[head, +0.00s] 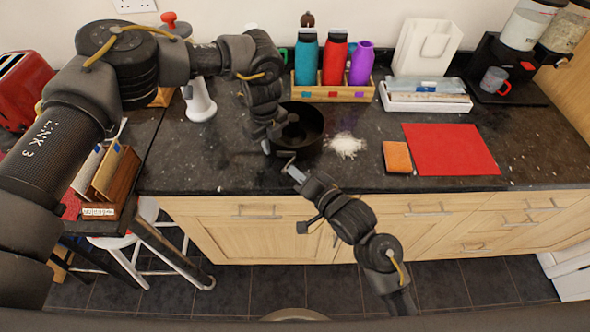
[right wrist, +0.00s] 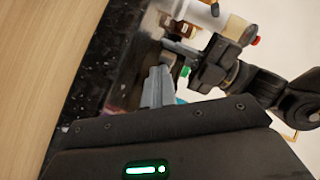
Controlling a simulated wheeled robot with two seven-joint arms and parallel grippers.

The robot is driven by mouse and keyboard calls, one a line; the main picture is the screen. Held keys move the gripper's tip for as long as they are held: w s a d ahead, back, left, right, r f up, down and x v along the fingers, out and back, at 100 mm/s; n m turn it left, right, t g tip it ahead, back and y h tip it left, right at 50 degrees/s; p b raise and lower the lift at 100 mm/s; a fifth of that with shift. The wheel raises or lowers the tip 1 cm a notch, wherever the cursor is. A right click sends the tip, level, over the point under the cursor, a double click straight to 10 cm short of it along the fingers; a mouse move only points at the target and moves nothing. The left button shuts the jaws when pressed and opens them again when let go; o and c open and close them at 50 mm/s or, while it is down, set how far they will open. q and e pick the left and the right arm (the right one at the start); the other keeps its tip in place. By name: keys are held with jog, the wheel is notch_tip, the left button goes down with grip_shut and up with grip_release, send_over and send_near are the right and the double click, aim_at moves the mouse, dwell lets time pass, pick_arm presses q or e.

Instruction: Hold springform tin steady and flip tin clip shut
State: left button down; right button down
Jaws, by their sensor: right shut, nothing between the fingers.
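The springform tin (head: 313,128) is a dark round open tin standing upright on the dark granite worktop. A small pale metal piece, seemingly the tin clip (head: 283,155), shows at its near left side; I cannot tell its exact angle. My left gripper (head: 268,142) reaches down at the tin's left wall; its fingertips are too small and dark to tell if they grip the rim. My right gripper (head: 290,166) is shut and empty, just in front of the tin near the clip. Its grey fingers also show in the right wrist view (right wrist: 158,88), with my left arm beyond.
White powder (head: 346,145) lies right of the tin, then an orange sponge (head: 397,157) and a red mat (head: 450,150). A wooden crate (head: 332,94) with bottles stands behind. A white stand (head: 199,105) is left. The worktop's front edge runs close below the tin.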

aim_at(285, 173)
pick_arm(q)
jog(key=shift+d, duration=0.15)
pick_arm(e)
jog(key=shift+w+a, duration=0.1)
jog(key=shift+a, duration=1.6)
dwell(0.6)
jog(key=shift+w+d, duration=0.1)
jog(key=shift+d, duration=0.05)
jog(key=shift+d, duration=0.1)
jog(key=shift+d, duration=0.5)
jog(key=shift+s+d, duration=0.25)
jog(key=shift+d, duration=1.2)
jog(key=shift+s+d, duration=0.2)
jog(key=shift+d, duration=1.2)
jog(key=shift+d, duration=0.1)
jog(key=shift+s+d, duration=0.2)
jog(key=shift+d, duration=1)
jog(key=shift+s+d, duration=0.2)
jog(key=shift+d, duration=1)
